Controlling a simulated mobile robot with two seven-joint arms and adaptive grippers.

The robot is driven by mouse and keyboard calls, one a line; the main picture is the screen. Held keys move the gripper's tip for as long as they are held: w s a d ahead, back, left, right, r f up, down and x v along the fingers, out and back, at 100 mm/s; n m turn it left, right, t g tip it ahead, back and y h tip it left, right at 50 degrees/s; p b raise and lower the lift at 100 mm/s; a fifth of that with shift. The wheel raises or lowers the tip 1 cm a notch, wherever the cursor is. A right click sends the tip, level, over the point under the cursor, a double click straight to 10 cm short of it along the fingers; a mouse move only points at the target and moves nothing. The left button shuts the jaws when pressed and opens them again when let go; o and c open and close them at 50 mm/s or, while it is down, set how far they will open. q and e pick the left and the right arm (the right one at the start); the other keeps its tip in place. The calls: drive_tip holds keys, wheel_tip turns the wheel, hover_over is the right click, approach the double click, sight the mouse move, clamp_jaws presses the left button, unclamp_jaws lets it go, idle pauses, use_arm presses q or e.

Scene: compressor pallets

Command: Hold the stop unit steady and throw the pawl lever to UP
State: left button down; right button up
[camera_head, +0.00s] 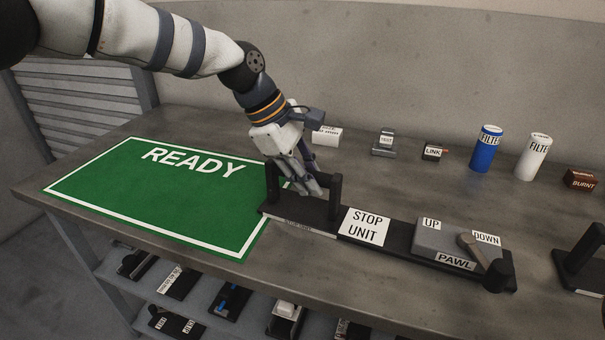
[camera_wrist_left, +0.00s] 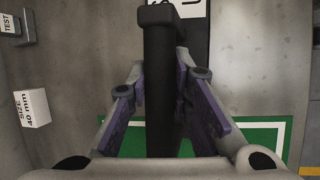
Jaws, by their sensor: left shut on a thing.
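The stop unit (camera_head: 400,251) is a long dark bar on the bench, with a white STOP UNIT label (camera_head: 364,226). Its black handle (camera_head: 335,196) rises at the left end. My left gripper (camera_head: 310,182) comes down over the handle and is shut on its bar. In the left wrist view the handle bar (camera_wrist_left: 160,90) runs between the fingers (camera_wrist_left: 162,108). At the right end is a grey pawl block (camera_head: 437,239) with UP on the left and DOWN on the right. The pawl lever (camera_head: 478,250) leans right, on the DOWN side. My right gripper is out of view.
A green READY mat (camera_head: 190,200) lies left of the unit. Behind stand a blue filter (camera_head: 486,150), a white filter (camera_head: 533,156), a LINK box (camera_head: 434,152) and a BURNT box (camera_head: 581,180). A black stand (camera_head: 580,260) is at the right edge. Shelves below hold several parts.

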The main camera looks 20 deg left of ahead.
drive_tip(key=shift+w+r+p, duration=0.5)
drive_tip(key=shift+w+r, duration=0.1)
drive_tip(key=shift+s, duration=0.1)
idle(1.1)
